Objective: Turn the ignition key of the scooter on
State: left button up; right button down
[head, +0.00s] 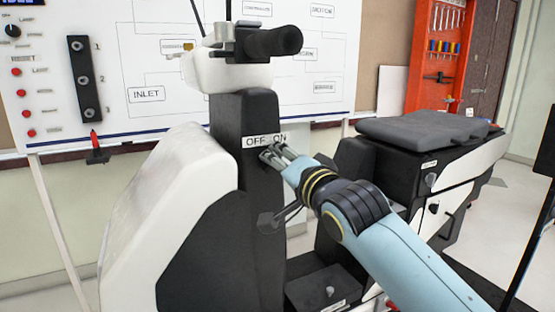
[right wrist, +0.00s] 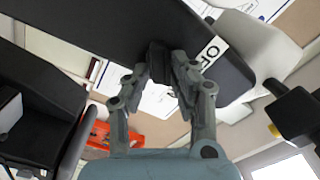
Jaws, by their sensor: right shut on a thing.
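The scooter (head: 160,225) stands in the middle of the head view, with a white front shield and a black steering column. A white label (head: 265,141) reading OFF and ON is on the column, and part of it shows in the right wrist view (right wrist: 213,53). My right gripper (head: 272,155) is just below the label, its fingertips at the column. It also shows in the right wrist view (right wrist: 172,72), shut on a small dark part there, the ignition key. The fingers hide most of the key, so its turn angle cannot be told. My left gripper is not in view.
The handlebar grip (head: 274,41) is above the column. The grey seat (head: 415,130) is behind my right arm. A whiteboard (head: 130,60) with diagrams stands behind the scooter, with a red tool cabinet (head: 437,60) at the back right. Floor at the right is partly free.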

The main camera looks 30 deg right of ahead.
jog(key=shift+f+m, duration=0.1)
jog(key=shift+m, duration=0.4)
jog(key=c, duration=1.3)
grip_release()
jog(key=shift+d, duration=0.1)
jog(key=s, duration=1.2)
jog(key=shift+a, duration=0.35)
